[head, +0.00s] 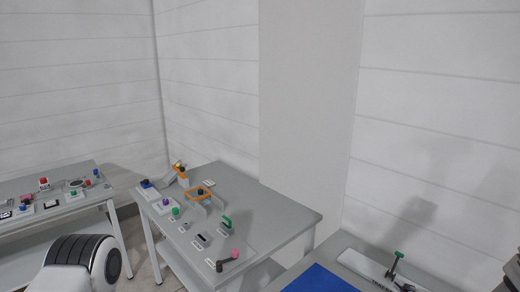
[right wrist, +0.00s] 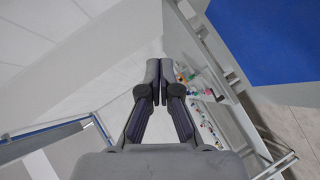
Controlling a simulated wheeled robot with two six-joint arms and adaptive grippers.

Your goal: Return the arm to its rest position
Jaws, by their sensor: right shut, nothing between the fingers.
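My right gripper shows in the right wrist view (right wrist: 159,72), its dark fingers together at the tips with nothing between them. It hangs clear of any surface, with the grey panel and tables farther off behind it. In the head view, only a white and grey part at the right edge shows, and I cannot make out fingers there. A white rounded link with dark bands at the lower left of the head view is part of my own arm. My left gripper is not in view.
A grey table (head: 285,222) with knobs, levers and orange brackets stands mid-view. Another table with buttons (head: 20,240) is at left. A blue mat (head: 318,281) and a green-handled lever (head: 397,256) lie at lower right. White walls stand behind.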

